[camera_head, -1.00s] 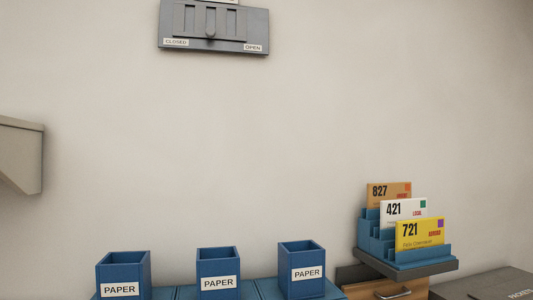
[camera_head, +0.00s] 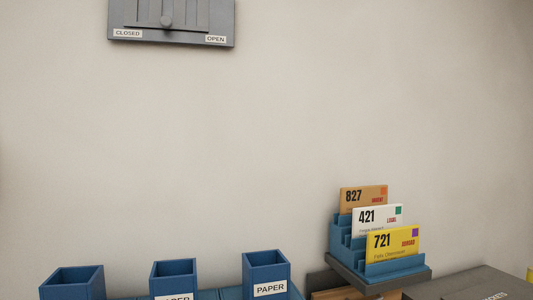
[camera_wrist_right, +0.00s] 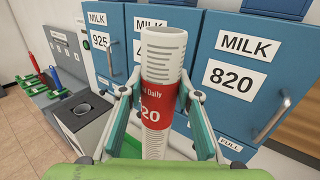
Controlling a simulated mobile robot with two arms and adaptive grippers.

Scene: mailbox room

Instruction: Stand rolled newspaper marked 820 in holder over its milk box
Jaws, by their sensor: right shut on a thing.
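In the right wrist view my right gripper (camera_wrist_right: 158,108) is shut on the rolled newspaper (camera_wrist_right: 162,58), a white upright roll with a red band. The band reads "20" at its visible edge, the rest hidden. The blue milk box marked 820 (camera_wrist_right: 237,80) stands behind and to the right of the roll. In the head view three blue open-topped paper holders (camera_head: 72,284), (camera_head: 174,280) and (camera_head: 266,276) stand in a row at the bottom. Which holder is over box 820 cannot be told from the head view. My left gripper is not in view.
Milk box 925 (camera_wrist_right: 101,62) and another box, partly hidden by the roll, stand left of box 820. A letter rack (camera_head: 376,262) with several envelopes stands right of the holders. A grey panel (camera_head: 172,22) hangs on the wall.

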